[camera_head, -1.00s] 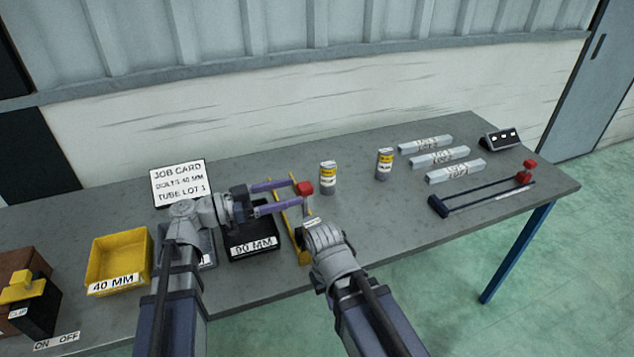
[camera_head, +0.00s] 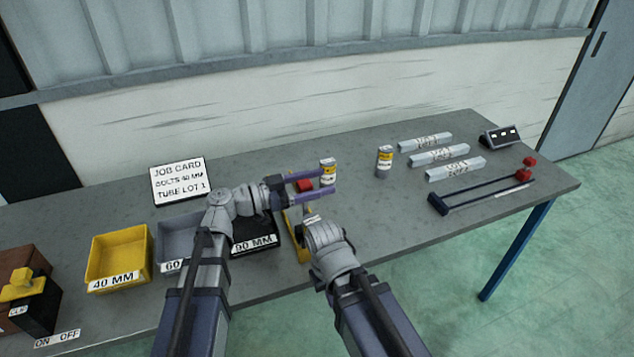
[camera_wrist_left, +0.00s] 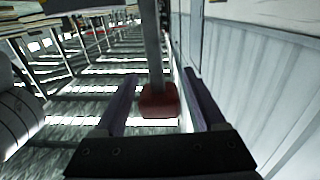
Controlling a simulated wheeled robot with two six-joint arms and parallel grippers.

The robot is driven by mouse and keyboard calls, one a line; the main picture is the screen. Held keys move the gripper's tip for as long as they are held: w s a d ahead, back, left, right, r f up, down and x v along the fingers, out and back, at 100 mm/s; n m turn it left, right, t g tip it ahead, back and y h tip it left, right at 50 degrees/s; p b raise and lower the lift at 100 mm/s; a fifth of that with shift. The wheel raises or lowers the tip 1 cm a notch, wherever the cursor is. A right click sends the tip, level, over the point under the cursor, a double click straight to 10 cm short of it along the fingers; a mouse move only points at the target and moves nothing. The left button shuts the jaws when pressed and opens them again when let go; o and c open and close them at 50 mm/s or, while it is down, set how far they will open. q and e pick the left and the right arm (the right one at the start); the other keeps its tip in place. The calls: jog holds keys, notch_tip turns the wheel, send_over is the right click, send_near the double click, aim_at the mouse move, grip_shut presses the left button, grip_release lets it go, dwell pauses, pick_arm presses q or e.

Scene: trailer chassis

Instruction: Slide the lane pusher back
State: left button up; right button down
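A red block (camera_head: 305,185), apparently the pusher's knob, stands over the far end of a yellow lane strip (camera_head: 303,254). My left gripper (camera_head: 330,183) reaches in from the left with its two purple fingers on either side of the block. In the left wrist view the red block (camera_wrist_left: 158,101) is on a grey post between the fingers, with gaps on both sides, so the gripper is open. My right arm's wrist covers part of the yellow strip, and its fingers cannot be made out. A second red knob (camera_head: 526,172) is on a dark blue rail frame (camera_head: 438,205) at the right.
A yellow-labelled can (camera_head: 328,167) stands close to the left fingertips; another can (camera_head: 385,161) is farther right. Several labelled bars (camera_head: 438,156) lie behind the rail frame. Bins, the yellow one (camera_head: 118,252) among them, line the left.

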pick_arm(q)
grip_shut()
dwell(0.4)
dwell(0.9)
